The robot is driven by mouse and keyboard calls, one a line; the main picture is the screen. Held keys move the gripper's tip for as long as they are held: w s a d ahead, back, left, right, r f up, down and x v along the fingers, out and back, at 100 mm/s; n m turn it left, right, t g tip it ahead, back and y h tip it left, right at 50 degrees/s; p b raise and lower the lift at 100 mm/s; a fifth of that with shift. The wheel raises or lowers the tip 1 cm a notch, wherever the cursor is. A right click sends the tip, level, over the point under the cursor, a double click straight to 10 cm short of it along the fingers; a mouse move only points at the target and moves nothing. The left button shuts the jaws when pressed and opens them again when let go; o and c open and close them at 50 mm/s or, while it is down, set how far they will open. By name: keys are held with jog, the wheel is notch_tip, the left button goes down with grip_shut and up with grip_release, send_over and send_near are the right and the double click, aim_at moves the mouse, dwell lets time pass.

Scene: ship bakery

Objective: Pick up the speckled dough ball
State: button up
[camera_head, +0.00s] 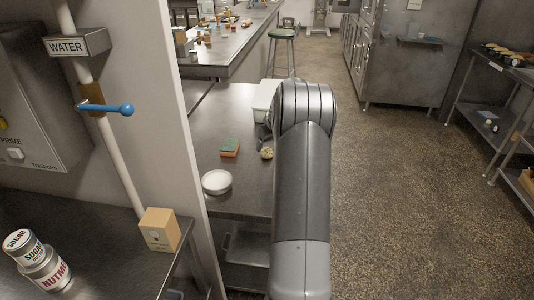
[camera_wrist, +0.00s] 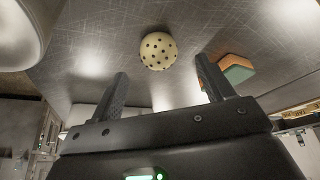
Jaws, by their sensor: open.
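The speckled dough ball (camera_wrist: 158,50) is cream with dark spots and sits on the metal counter. In the head view it shows small (camera_head: 266,153), just left of my arm. My gripper (camera_wrist: 161,69) is open and empty. In the wrist view its two dark fingers point toward the ball, which lies just beyond the tips, in line with the gap between them. The ball appears apart from both fingers. In the head view my arm hides most of the gripper.
A green and orange sponge (camera_head: 229,148) lies left of the ball; in the wrist view it is close beside the right finger (camera_wrist: 235,71). A white bowl (camera_head: 217,182) stands nearer the front. A white container (camera_head: 265,96) stands farther back. A wall panel (camera_head: 160,85) borders the counter's left.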

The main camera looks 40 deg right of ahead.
aim_at(268, 149)
jog(key=x, duration=0.5)
jog(key=shift+w+d+r, duration=0.1)
jog(key=c, duration=1.1)
